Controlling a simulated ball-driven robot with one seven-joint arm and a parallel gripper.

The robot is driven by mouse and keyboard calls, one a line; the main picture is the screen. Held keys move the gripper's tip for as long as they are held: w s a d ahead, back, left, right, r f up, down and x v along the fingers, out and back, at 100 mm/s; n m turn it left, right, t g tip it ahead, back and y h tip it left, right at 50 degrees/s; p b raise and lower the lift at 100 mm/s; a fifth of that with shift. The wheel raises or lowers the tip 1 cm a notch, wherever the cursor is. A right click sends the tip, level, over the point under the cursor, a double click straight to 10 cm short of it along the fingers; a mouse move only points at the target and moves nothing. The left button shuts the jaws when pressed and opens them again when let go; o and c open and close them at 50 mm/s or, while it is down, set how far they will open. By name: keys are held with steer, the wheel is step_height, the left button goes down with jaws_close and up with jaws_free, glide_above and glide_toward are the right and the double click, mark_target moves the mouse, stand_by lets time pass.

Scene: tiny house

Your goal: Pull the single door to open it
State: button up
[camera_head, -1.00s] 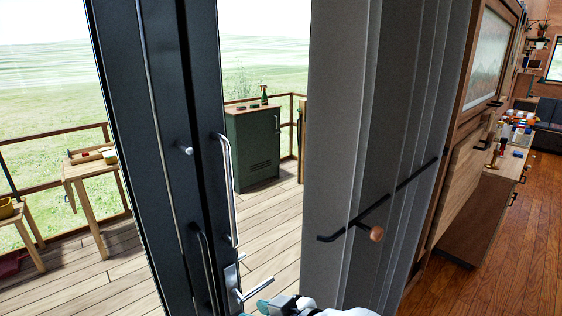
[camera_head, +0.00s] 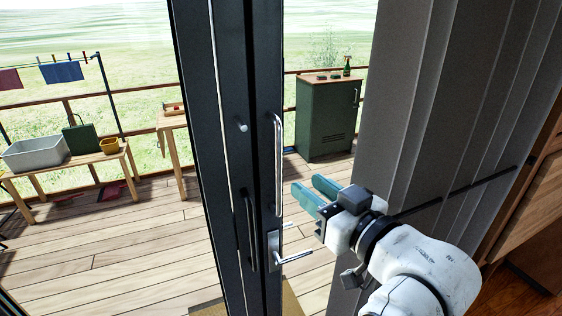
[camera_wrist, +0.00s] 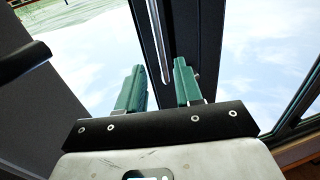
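The dark-framed glass door (camera_head: 262,60) stands upright in the middle of the head view, with a gap to its right through which the deck shows. Its edge carries a long silver bar handle (camera_head: 278,165), a dark pull bar (camera_head: 250,230) and a silver lever (camera_head: 292,257). My gripper (camera_head: 308,188), with teal fingers, is open and empty just right of the bar handle, pointing toward it. In the wrist view the fingers (camera_wrist: 157,85) are spread, and the silver bar (camera_wrist: 158,45) lies ahead of the space between them. Contact does not show.
A grey folded panel (camera_head: 400,110) with a black horizontal rail stands close to the right, behind my arm. Outside, the wooden deck holds a green cabinet (camera_head: 325,120) and a bench (camera_head: 75,165) with a grey tub. Wooden floor shows at the lower right.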

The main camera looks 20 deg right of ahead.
mark_target(280, 165)
steer(key=w+b, duration=0.1)
steer(key=b, duration=0.3)
steer(key=w+b, duration=0.1)
steer(key=b, duration=0.2)
steer(key=shift+w+a+f+b, duration=0.2)
steer(key=shift+f+b, duration=0.1)
steer(key=shift+b, duration=0.1)
steer(key=w, duration=0.2)
steer(key=w+a+p, duration=0.1)
steer(key=w, duration=0.5)
steer(key=shift+a+r, duration=0.25)
steer(key=shift+a, duration=0.1)
jaws_close()
